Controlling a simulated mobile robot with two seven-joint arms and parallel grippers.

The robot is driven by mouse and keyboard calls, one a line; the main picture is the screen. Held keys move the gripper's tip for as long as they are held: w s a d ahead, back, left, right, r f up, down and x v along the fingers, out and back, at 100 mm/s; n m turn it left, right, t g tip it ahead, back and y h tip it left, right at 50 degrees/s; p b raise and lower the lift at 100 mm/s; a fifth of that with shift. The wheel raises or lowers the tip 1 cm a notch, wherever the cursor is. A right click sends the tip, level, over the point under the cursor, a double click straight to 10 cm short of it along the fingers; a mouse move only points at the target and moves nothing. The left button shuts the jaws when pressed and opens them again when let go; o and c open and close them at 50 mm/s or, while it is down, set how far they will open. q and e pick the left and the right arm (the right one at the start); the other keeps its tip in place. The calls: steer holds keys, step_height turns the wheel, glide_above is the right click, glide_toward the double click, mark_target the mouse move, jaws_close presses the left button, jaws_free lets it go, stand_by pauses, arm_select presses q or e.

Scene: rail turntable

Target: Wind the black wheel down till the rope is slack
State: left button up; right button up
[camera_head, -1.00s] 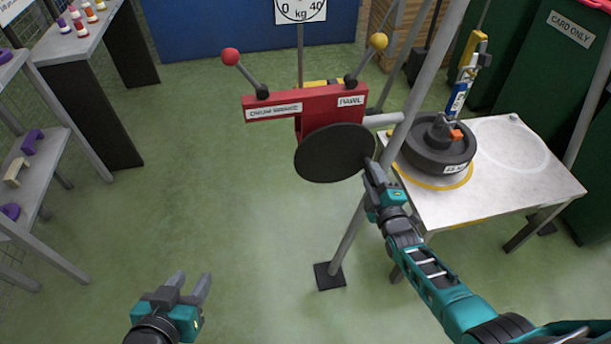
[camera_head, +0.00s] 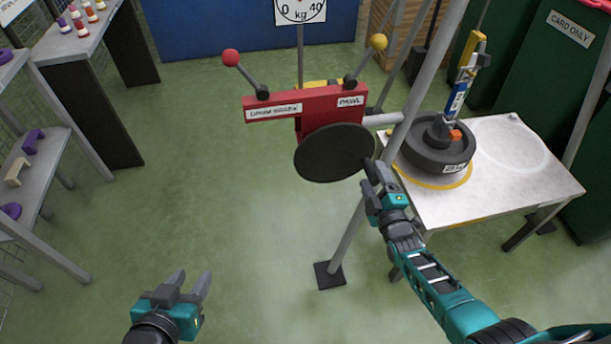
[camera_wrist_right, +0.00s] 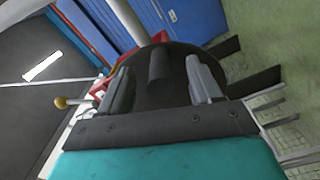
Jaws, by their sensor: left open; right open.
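The black wheel (camera_head: 335,153) is a disc on the front of the red winch (camera_head: 305,105), which has a lever labelled PAWL and another beside a second label. My right gripper (camera_head: 376,174) is at the wheel's lower right edge. In the right wrist view it is open (camera_wrist_right: 160,80), with the wheel's dark peg handle (camera_wrist_right: 159,64) between its fingers; contact cannot be told. My left gripper (camera_head: 187,287) is open and empty above the floor at lower left. A dark round weight (camera_head: 438,152) sits on the white table, with a blue and yellow fitting (camera_head: 460,95) above it. I cannot make out the rope.
The white table (camera_head: 500,195) stands at right behind a grey frame leg (camera_head: 345,245). A red-knobbed lever (camera_head: 231,58) and a yellow-knobbed lever (camera_head: 378,42) rise from the winch. Shelves (camera_head: 45,185) line the left. The floor between is clear.

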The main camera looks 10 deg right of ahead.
mark_target(377, 187)
steer(key=shift+s+r+p, duration=0.1)
steer(key=shift+s+p, duration=0.8)
steer(key=shift+s, duration=1.25)
steer(key=shift+s+p, duration=0.4)
steer(key=shift+s, duration=0.85)
